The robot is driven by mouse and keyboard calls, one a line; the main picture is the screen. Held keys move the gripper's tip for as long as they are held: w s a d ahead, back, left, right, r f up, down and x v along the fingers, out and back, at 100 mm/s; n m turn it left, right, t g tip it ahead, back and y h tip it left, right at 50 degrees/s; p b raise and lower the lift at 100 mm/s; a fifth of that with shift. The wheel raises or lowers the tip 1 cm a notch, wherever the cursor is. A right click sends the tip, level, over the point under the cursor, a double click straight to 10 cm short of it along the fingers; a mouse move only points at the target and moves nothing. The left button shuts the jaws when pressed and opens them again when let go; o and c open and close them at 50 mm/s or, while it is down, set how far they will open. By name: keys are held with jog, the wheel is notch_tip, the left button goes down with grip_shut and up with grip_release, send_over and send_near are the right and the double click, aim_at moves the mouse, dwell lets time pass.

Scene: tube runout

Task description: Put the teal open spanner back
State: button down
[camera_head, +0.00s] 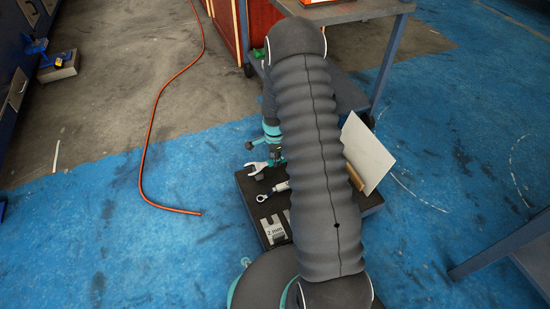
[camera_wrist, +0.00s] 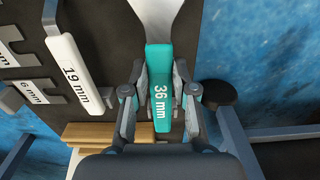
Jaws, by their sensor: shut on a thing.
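The teal open spanner (camera_wrist: 161,85) has a teal handle marked "36 mm" and a bare steel head, which runs out of the top of the wrist view. My gripper (camera_wrist: 160,96) is shut on the handle, with one finger on each side. In the head view the spanner's steel open jaw (camera_head: 256,168) points left, above or at the far edge of a dark board (camera_head: 246,200). My gripper is mostly hidden there behind my arm. I cannot tell whether the spanner touches the board.
A white-handled 19 mm spanner (camera_wrist: 72,62) lies left of the teal one. Grey labelled holders (camera_wrist: 18,55) are farther left. A wooden block (camera_wrist: 95,132) is close below. A pale panel (camera_head: 367,152) stands at the board's right. An orange hose (camera_head: 151,125) crosses the floor.

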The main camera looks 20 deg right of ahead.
jog(key=shift+f+b, duration=0.5)
jog(key=shift+f, duration=0.25)
jog(key=shift+c, duration=1.8)
grip_release()
jog(key=shift+r, duration=0.15)
jog(key=shift+r+p, duration=1.7)
jog(key=shift+r, duration=1.2)
notch_tip(320, 180, up, 12)
jog(key=shift+a, duration=0.15)
